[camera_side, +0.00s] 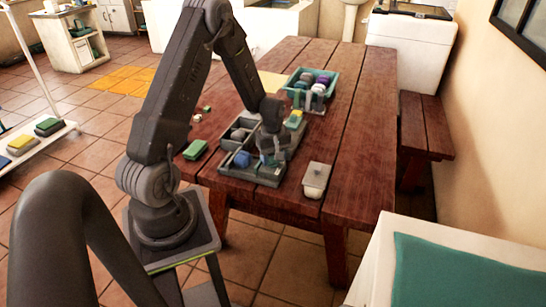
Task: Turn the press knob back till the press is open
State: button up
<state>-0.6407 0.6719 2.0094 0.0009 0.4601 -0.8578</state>
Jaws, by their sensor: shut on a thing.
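My gripper (268,150) points down over the right part of the grey tray (268,181) on the wooden table. It is shut on the press knob, which is small and mostly hidden by the fingers. The press (293,138) is a grey body beside and behind my gripper, with a yellow-and-green block (294,119) near its far end. How far the press is open cannot be made out.
The tray's compartments hold a blue ball (242,159) and a grey ball (238,135). A green block (195,150) lies to the left, a white-topped item (316,180) to the right. A teal crate (326,97) of rolled items stands behind. The table's right side is clear.

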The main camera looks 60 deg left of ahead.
aim_at(273, 158)
jog(key=o, duration=0.9)
notch_tip(273, 158, up, 14)
jog(key=shift+f, duration=0.1)
